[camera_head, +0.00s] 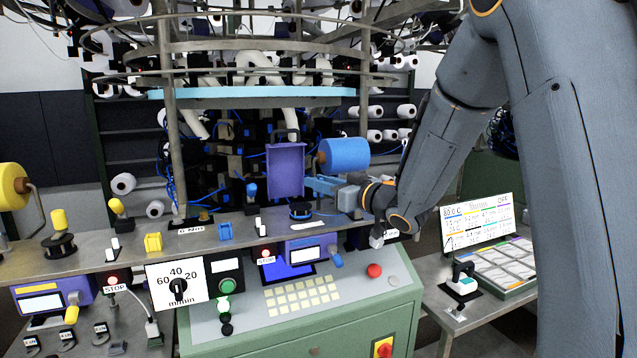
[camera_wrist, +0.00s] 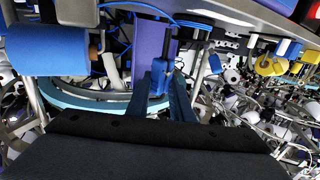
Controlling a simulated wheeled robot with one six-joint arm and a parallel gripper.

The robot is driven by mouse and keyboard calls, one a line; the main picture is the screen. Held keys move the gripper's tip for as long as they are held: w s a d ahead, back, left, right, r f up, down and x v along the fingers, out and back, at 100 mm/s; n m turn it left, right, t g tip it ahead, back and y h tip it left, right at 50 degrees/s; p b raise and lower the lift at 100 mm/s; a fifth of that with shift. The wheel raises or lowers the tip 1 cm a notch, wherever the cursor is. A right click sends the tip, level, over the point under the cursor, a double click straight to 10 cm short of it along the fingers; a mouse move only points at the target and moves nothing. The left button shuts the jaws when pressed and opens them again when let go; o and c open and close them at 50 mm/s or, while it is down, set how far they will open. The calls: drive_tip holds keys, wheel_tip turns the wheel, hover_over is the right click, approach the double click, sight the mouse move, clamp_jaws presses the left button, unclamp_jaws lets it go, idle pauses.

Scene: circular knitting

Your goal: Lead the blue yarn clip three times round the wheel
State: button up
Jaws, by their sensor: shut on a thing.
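The blue yarn clip (camera_wrist: 160,76) stands between the two fingers of my gripper (camera_wrist: 161,92) in the wrist view; the fingers are shut on it. In the head view my gripper (camera_head: 312,184) reaches in from the right, in front of the purple panel, and I cannot tell the clip apart from the fingers. The wheel (camera_head: 300,211), dark with a blue band, sits on the grey shelf just below and left of the fingertips, apart from them. A blue yarn strand (camera_wrist: 150,9) runs across the top of the wrist view.
The blue yarn cone (camera_head: 344,155) is just above my gripper; it also shows in the wrist view (camera_wrist: 47,50). The purple panel (camera_head: 285,170) stands behind the wheel. Small levers (camera_head: 251,191) and a blue block (camera_head: 225,231) are left of the wheel. The green control desk (camera_head: 320,325) is below.

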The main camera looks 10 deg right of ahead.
drive_tip(key=shift+s, duration=0.1)
drive_tip(key=shift+s+a, duration=0.2)
drive_tip(key=shift+s, duration=0.3)
drive_tip(key=shift+s+a, duration=0.2)
drive_tip(key=shift+s, duration=0.3)
drive_tip(key=shift+r, duration=0.1)
wheel_tip(320, 180, up, 4)
drive_tip(key=p, duration=0.3)
drive_tip(key=shift+a, duration=0.1)
idle(0.5)
